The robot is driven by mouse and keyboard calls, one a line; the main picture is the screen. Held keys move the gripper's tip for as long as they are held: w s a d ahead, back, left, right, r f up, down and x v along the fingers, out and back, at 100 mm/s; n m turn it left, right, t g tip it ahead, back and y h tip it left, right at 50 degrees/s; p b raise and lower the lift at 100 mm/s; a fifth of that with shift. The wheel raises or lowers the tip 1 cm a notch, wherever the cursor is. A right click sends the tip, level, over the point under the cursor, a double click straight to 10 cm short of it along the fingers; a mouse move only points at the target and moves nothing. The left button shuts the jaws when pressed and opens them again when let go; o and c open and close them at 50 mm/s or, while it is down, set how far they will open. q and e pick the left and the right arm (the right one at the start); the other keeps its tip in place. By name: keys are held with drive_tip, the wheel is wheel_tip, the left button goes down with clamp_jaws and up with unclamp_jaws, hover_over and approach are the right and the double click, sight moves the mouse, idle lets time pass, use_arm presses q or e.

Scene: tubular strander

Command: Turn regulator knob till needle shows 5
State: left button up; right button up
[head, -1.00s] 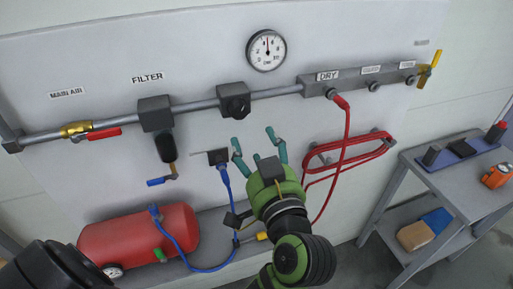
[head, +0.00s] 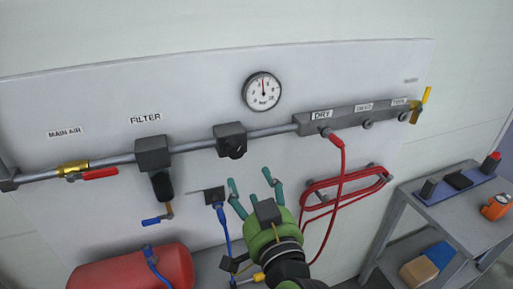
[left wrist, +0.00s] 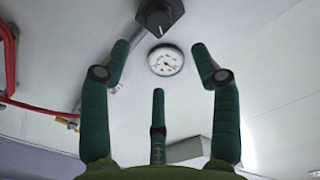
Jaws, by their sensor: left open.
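The regulator (head: 230,140) is a dark block on the grey pipe with a round black knob on its front. The knob (left wrist: 160,14) also shows at the top of the left wrist view. The round white gauge (head: 262,91) is up and right of it; its needle points almost straight up, near mid-scale, and the exact reading is too small to tell. The gauge (left wrist: 166,60) shows beyond my fingers in the left wrist view. My left gripper (head: 254,182) has its teal fingers spread and empty, below and right of the knob, apart from it. My right gripper is out of view.
A filter (head: 153,153) hangs from the pipe at left, beside the red main-air lever (head: 99,174). A blue hose (head: 222,215) and a coiled red hose (head: 345,190) hang near my gripper. A red tank (head: 130,270) is lower left, a grey cart (head: 440,220) at right.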

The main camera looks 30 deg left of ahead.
sight(237, 151)
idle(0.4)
use_arm(q)
drive_tip(key=w+a+m+b, duration=0.1)
drive_tip(key=b, duration=0.1)
drive_tip(key=w+a+m+b, duration=0.1)
drive_tip(key=m+b, duration=0.1)
drive_tip(key=b, duration=0.1)
drive_tip(key=shift+w+a+f+m, duration=0.3)
drive_tip(key=shift+a+f, duration=0.05)
drive_tip(key=shift+a, duration=0.05)
drive_tip(key=shift+m, duration=0.4)
drive_tip(key=p+x, duration=0.1)
drive_tip(key=x, duration=0.1)
drive_tip(key=p+x, duration=0.1)
drive_tip(key=x, duration=0.1)
drive_tip(key=p+x, duration=0.1)
drive_tip(key=x, duration=0.2)
drive_tip(key=shift+r, duration=0.35)
drive_tip(key=shift+w+a+f, duration=0.1)
drive_tip(key=shift+w+a, duration=0.1)
drive_tip(key=shift+w, duration=0.05)
drive_tip(key=shift+s, duration=0.1)
drive_tip(key=c, duration=1.2)
